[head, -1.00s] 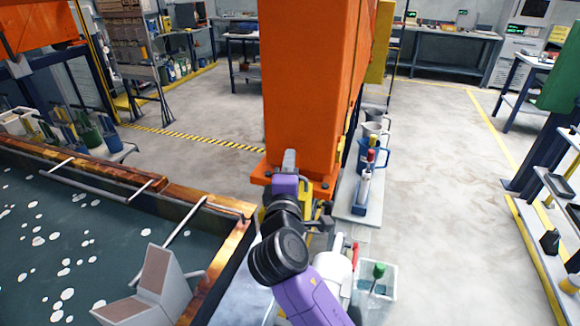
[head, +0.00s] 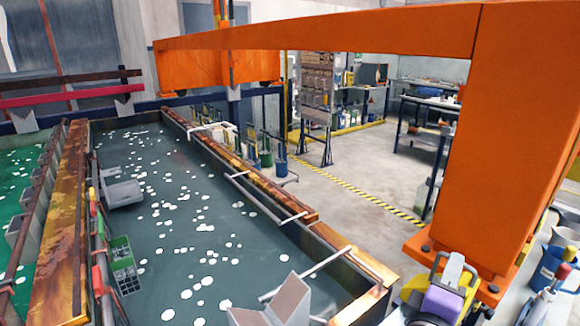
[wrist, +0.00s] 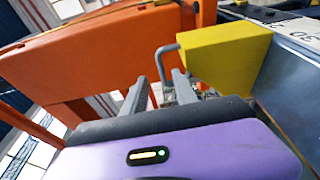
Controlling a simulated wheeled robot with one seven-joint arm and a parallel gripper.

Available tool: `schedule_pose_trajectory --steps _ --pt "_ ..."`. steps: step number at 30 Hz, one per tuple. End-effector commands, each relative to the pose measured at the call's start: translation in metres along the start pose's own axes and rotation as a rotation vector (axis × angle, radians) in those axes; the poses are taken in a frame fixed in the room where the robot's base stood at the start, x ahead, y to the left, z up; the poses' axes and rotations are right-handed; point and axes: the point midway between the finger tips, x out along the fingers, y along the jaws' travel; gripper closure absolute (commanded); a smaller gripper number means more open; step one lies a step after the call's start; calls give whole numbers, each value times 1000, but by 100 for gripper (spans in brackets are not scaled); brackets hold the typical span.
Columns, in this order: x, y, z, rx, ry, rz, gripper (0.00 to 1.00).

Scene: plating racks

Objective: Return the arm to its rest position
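My gripper (wrist: 160,82) shows in the wrist view as a purple body with two grey fingers standing apart. I see nothing held between them. An orange structure fills the view behind the fingers, with a yellow block (wrist: 225,55) and a bent grey metal bar (wrist: 164,62) close by. In the head view my gripper (head: 452,268) is at the lower right, in front of the foot of the orange column (head: 505,140). The fingers are too small there to make out. Most of my arm is below the picture.
A long tank (head: 205,235) of dark liquid with floating white pieces lies to the left, edged by rusty rails. A green crate (head: 124,265) hangs at its near left side. Blue and white jugs (head: 550,268) stand right of the column. Open floor (head: 350,165) lies behind the tank.

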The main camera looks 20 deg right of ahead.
Motion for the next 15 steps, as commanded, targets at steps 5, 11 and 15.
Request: schedule_pose_trajectory --steps 5,11,15 --pt "0 8 -15 82 64 29 66" --pt "-15 14 -57 320 301 33 66" --pt "-45 -6 -75 498 469 -42 66"
